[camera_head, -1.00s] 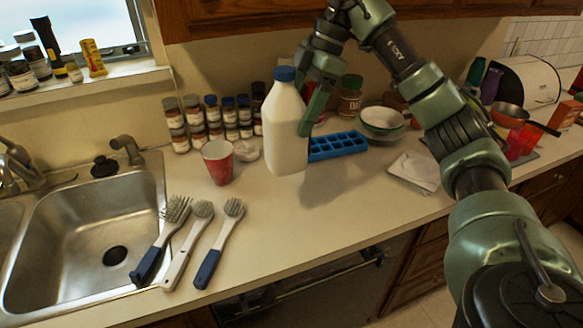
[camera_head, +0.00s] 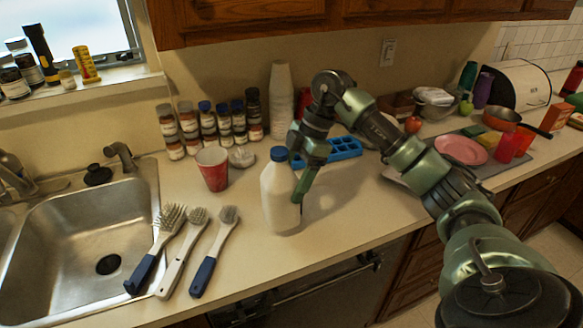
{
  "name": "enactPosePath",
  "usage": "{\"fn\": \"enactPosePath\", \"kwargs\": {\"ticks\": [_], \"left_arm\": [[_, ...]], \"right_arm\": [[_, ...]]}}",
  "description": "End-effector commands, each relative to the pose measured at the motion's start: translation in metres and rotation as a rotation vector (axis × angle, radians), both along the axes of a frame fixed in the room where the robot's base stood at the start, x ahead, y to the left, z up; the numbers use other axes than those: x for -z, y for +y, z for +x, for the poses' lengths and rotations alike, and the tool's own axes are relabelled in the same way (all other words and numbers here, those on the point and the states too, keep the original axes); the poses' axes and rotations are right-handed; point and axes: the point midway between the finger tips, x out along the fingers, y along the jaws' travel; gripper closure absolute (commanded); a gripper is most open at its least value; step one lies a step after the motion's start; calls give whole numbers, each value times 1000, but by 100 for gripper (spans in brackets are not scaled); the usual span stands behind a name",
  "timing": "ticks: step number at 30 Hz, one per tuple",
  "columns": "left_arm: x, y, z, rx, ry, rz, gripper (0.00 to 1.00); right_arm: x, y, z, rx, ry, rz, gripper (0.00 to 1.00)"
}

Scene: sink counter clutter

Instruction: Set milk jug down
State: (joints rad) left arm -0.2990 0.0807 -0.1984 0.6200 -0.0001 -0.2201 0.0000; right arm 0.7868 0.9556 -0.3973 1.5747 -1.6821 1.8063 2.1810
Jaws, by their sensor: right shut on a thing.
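The milk jug (camera_head: 279,203) is white with a blue cap and stands upright at the counter (camera_head: 345,215), right of the brushes. Its base appears at the counter surface; I cannot tell for certain whether it bears its full weight there. My right gripper (camera_head: 303,178) is shut on the jug's right side, near its upper part. The far finger is hidden. My left gripper is not in view.
A red cup (camera_head: 212,169) stands behind and left of the jug. Several brushes (camera_head: 214,252) lie to its left, by the sink (camera_head: 85,240). A blue ice tray (camera_head: 345,148) lies behind my gripper. The front counter right of the jug is clear.

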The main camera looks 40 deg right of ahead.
Motion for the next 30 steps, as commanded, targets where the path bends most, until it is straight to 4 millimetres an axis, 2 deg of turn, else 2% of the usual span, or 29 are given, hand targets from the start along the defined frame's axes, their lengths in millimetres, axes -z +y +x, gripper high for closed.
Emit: {"fn": "enactPosePath", "kwargs": {"ticks": [9,22,23,24,25,30], "left_arm": [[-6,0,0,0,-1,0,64],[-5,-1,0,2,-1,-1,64],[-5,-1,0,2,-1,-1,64],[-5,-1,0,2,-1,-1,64],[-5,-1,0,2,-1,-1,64],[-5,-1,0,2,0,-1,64]], "right_arm": [[31,0,1,1,-5,3,98],[36,0,1,0,-6,3,98],[40,0,0,0,0,-1,20],[39,0,0,0,1,-1,9],[39,0,0,0,1,-1,4],[39,0,-1,0,1,-1,4]]}}
